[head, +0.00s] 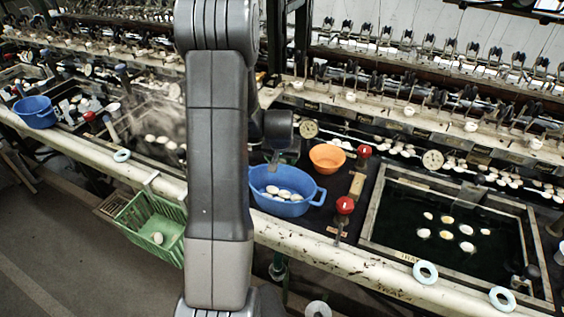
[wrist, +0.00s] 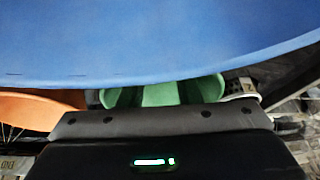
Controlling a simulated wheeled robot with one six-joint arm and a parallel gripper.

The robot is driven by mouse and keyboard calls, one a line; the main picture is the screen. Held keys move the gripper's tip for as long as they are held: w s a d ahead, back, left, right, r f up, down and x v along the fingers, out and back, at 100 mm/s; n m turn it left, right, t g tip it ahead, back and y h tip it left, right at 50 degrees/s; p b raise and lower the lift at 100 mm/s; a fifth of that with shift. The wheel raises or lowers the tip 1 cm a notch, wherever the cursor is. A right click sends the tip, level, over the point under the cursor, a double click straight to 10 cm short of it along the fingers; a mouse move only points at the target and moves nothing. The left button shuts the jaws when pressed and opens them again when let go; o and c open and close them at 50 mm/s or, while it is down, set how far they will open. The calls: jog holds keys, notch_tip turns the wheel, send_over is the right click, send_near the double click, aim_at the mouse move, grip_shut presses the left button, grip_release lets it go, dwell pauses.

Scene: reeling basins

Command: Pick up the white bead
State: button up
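I cannot single out a white bead. Small whitish oval pieces (head: 283,194) lie in the blue basin (head: 289,207), and one whitish piece (head: 158,238) lies in the green basket (head: 150,222). In the wrist view, a blue surface (wrist: 160,40) fills the top. Green rounded parts (wrist: 162,92), seemingly my gripper's fingers, show below it and are partly covered by it. Their opening and anything between them cannot be made out.
An orange bowl (head: 327,157) stands right of the blue basin, with red knobs (head: 345,205) nearby. A framed dark tray (head: 395,247) with several pale pieces lies at the right. Pale blue rings (head: 426,273) sit on the front rail. Reeling machinery (head: 430,125) runs along the back.

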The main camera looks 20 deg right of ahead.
jog(key=shift+c, duration=0.6)
